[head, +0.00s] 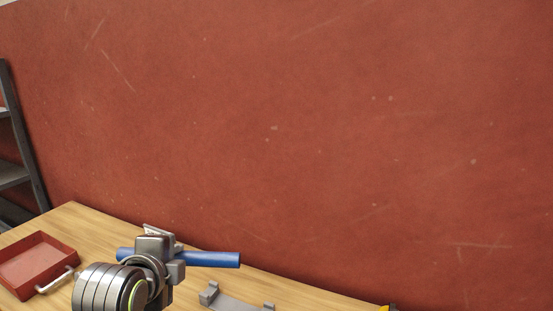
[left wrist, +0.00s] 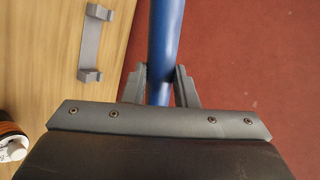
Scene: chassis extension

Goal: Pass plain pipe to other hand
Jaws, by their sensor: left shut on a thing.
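A plain blue pipe (head: 212,259) is held by my left gripper (head: 165,252) above the wooden table. The pipe lies roughly level and sticks out on both sides of the gripper, more to the right. In the left wrist view the pipe (left wrist: 165,40) runs up between the two fingers of my left gripper (left wrist: 160,85), which are closed on it. My right gripper is in neither view.
A grey bracket (head: 232,303) lies on the wooden table (head: 80,225), also seen in the left wrist view (left wrist: 92,45). A red tray (head: 38,262) stands at the left. A dark shelf rack (head: 22,150) stands beyond the table by the red wall. A yellow thing (head: 385,308) shows at the bottom edge.

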